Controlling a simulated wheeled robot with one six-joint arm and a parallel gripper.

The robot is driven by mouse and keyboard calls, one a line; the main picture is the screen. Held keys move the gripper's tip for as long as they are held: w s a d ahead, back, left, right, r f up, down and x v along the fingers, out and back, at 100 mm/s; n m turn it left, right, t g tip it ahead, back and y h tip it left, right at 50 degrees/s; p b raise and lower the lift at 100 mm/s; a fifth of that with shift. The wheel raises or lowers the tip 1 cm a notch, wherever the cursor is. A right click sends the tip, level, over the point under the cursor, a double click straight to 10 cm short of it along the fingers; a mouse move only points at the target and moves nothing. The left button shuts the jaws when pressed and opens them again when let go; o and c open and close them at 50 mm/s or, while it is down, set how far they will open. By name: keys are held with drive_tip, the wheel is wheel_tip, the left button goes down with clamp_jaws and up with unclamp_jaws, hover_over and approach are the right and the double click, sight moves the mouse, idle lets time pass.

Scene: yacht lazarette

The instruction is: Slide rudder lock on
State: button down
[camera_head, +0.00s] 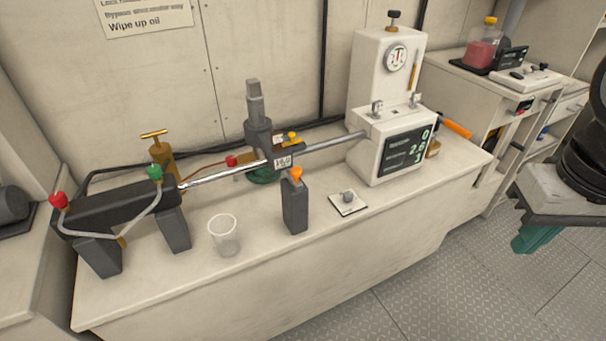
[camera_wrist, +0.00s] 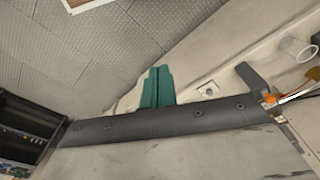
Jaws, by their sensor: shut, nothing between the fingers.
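No part is readably marked as the rudder lock, and I cannot tell which it is. A steering cylinder (camera_head: 125,207) with a shiny rod (camera_head: 222,175) lies along the bench. The rod runs to a dark block (camera_head: 285,155) with a yellow-orange lever (camera_head: 290,138), beside an upright grey stock (camera_head: 256,115). A grey post (camera_head: 295,205) with an orange top stands in front of the rod. My gripper (camera_head: 527,238), with teal fingers, is shut and empty off the bench's right side, well apart from these parts. Its fingers also show in the wrist view (camera_wrist: 157,87).
A clear cup (camera_head: 224,235) and a small white plate with a grey knob (camera_head: 348,202) sit near the bench's front edge. A white machine with a gauge and display (camera_head: 390,110) stands at the right end. The patterned floor (camera_head: 400,295) in front is clear.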

drive_tip(key=w+a+f+m+g+y, duration=0.6)
drive_tip(key=w+a+f+m+y, duration=0.25)
drive_tip(key=a+f+m, duration=0.4)
drive_tip(key=w+a+m+t+y, duration=0.3)
drive_tip(key=w+m+t+y, duration=0.3)
drive_tip(key=w+m, duration=0.7)
drive_tip(key=m+y, duration=0.2)
drive_tip(key=m, duration=1)
drive_tip(key=shift+w+m+t, duration=0.2)
drive_tip(key=shift+m+t, duration=0.15)
drive_tip(key=shift+t, duration=0.05)
drive_tip(key=shift+r, duration=0.1)
